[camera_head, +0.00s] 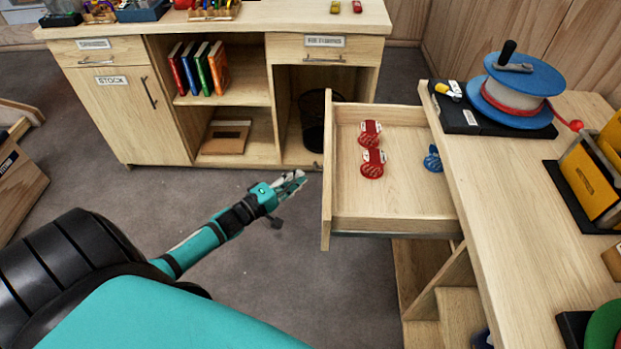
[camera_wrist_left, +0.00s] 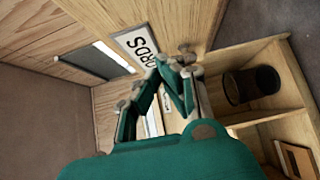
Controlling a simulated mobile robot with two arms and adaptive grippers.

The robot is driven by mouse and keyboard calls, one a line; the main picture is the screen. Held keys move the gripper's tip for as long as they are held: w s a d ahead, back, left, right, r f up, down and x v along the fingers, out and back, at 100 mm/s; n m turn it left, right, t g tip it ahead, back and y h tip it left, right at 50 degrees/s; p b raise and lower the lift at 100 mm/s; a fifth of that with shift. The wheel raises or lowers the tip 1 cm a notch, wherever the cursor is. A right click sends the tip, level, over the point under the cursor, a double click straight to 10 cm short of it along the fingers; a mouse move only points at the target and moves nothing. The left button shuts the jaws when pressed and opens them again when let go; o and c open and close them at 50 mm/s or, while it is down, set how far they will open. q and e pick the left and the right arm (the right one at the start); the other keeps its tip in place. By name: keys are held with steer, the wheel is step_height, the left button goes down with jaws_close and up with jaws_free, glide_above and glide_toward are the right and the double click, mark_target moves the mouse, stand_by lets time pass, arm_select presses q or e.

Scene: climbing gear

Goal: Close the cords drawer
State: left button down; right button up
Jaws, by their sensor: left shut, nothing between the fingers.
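The cords drawer (camera_head: 345,209) is pulled out from the right-hand bench in the head view. Two red cord bundles (camera_head: 371,163) and a blue one (camera_head: 433,159) lie inside it. My left gripper (camera_head: 298,180) is shut and empty, just to the left of the drawer front. It also shows in the left wrist view (camera_wrist_left: 172,68), in front of the labelled panel; contact cannot be told. My right gripper is out of view.
The bench top (camera_head: 500,190) holds a blue cable reel (camera_head: 518,85) and a yellow device (camera_head: 590,180). A cabinet (camera_head: 110,110) with books stands at the back, with a black bin (camera_head: 313,120). Grey floor (camera_head: 290,270) is clear left of the drawer.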

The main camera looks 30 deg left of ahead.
arm_select(q)
steer(key=w+d, duration=0.2)
steer(key=d, duration=0.1)
steer(key=shift+d, duration=0.2)
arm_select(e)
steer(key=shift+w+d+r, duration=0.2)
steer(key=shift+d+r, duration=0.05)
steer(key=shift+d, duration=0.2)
